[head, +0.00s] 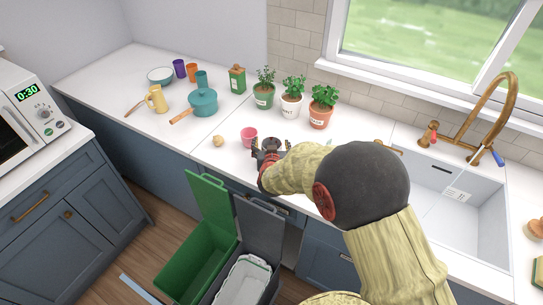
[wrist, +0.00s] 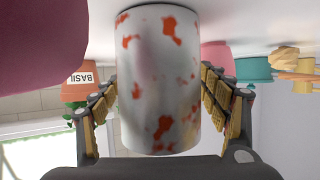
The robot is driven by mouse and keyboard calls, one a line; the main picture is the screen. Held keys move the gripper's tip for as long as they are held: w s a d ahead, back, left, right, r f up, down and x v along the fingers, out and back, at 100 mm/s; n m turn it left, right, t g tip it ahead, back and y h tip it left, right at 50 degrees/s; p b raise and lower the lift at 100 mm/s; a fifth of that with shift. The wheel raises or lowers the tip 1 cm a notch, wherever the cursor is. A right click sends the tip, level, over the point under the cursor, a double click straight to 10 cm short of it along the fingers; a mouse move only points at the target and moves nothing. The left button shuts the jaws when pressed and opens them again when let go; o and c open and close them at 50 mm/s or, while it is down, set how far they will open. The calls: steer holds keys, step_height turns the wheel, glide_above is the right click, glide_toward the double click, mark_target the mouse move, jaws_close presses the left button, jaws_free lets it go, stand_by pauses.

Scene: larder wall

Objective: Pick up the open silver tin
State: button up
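A silver tin with orange-red blotches stands between the fingers of my gripper in the wrist view (wrist: 160,80). In the head view the tin (head: 271,144) is a small grey shape on the counter, partly hidden by my gripper (head: 270,150). My gripper also shows in the wrist view (wrist: 161,75), with one finger on each side of the tin. The fingers are spread, with narrow gaps beside the tin. Contact at the fingertips is hard to tell. The tin's opening is not clearly seen.
A pink cup (head: 249,137) and a small round tan item (head: 218,140) are left of the tin. Potted herbs (head: 292,100) stand behind it. The sink (head: 455,200) is to the right. Open bins (head: 205,240) stand below the counter edge.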

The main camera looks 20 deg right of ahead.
steer(key=shift+c, duration=1.2)
steer(key=c, duration=1.1)
